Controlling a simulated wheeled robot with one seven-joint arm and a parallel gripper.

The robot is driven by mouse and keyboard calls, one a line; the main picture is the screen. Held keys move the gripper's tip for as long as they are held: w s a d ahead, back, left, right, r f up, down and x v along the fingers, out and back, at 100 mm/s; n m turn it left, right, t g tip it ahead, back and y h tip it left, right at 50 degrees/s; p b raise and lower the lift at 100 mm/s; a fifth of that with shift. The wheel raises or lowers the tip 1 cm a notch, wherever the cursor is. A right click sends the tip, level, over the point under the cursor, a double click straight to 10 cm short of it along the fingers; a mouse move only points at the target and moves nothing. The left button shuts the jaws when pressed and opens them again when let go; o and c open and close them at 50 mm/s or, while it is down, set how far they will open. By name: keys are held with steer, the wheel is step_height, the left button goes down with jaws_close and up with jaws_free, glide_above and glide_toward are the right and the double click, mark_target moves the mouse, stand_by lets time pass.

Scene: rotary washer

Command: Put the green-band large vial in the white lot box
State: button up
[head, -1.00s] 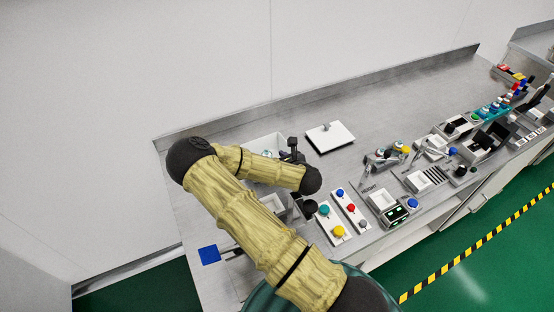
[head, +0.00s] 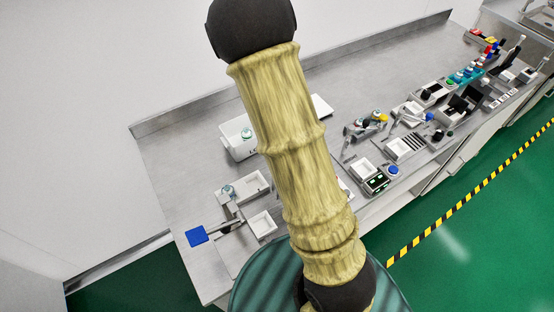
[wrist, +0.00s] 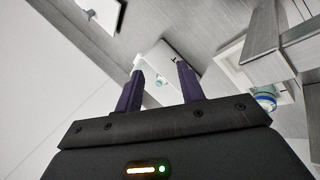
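The white lot box (head: 236,153) stands open-topped on the bench left of my arm, with lettering on its front. A second vial (head: 228,190) sits in a low white tray nearer the front; in the wrist view a vial with blue and green (wrist: 265,98) shows at right. The band colours are too small to be sure of. My gripper (wrist: 158,75) is open and empty, above and apart from the box.
The low white tray (head: 254,183) and a small white dish (head: 262,224) lie beside a metal arm with a blue square paddle (head: 197,236). A white plate (head: 320,106) is partly behind my arm. Instruments fill the right; the back bench is clear.

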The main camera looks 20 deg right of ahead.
steer(key=s+a+r+m+g+y, duration=0.2)
steer(key=s+a+r+m+g, duration=0.2)
steer(key=s+r+m, duration=0.6)
steer(key=s+a+m, duration=0.2)
steer(key=s, duration=0.2)
steer(key=shift+s+r, duration=0.15)
steer(key=shift+r, duration=0.1)
stand_by(0.4)
